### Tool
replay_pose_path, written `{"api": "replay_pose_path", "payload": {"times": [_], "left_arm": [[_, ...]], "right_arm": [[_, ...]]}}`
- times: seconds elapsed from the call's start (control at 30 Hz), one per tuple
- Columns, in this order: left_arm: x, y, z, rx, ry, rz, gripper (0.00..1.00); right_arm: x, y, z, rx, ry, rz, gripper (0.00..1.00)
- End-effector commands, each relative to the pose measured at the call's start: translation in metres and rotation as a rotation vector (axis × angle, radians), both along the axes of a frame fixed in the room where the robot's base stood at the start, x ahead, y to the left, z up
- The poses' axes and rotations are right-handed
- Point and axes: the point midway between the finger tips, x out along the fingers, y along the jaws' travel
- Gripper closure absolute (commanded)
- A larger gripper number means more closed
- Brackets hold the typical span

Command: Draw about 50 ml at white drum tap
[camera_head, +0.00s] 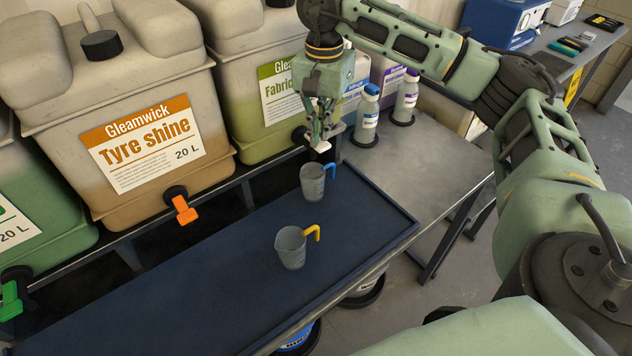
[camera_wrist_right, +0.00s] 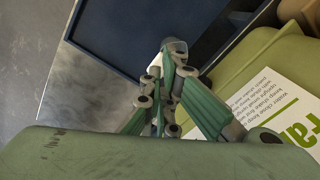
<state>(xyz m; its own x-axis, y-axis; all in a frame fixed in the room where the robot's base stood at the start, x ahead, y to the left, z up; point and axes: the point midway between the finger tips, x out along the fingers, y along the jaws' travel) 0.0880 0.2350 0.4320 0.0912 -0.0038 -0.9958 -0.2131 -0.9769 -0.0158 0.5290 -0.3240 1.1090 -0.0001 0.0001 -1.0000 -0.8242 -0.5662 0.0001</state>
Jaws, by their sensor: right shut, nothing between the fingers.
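The white tap (camera_head: 322,147) is low on the front of the drum labelled "Fabric..." (camera_head: 255,75). My right gripper (camera_head: 319,132) is shut and empty, right at the tap; I cannot tell whether it touches the lever. In the right wrist view its fingers (camera_wrist_right: 172,78) are close together, with a white piece (camera_wrist_right: 154,68) just past them, partly hidden. A clear grey measuring jug with a blue handle (camera_head: 312,184) stands upright on the dark tray (camera_head: 215,285), roughly below the white tap. No liquid stream or level in it can be made out. My left gripper is not in view.
A second jug with a yellow handle (camera_head: 291,249) stands nearer on the tray. The Tyre Shine drum (camera_head: 75,115) has an orange tap (camera_head: 184,210); a green tap (camera_head: 11,300) is at far left. Bottles (camera_head: 367,113) stand right of the gripper. The tray's near left is clear.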

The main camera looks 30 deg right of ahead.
Motion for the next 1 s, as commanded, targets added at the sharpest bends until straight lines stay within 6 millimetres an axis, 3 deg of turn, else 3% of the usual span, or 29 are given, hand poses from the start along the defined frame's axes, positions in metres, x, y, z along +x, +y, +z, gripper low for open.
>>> {"api": "replay_pose_path", "payload": {"times": [0.37, 1.0], "left_arm": [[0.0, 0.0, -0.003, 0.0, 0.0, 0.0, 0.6], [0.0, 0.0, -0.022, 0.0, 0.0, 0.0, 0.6]], "right_arm": [[0.0, 0.0, -0.004, 0.0, 0.0, 0.0, 1.0], [0.0, 0.0, -0.03, 0.0, 0.0, 0.0, 1.0]]}}
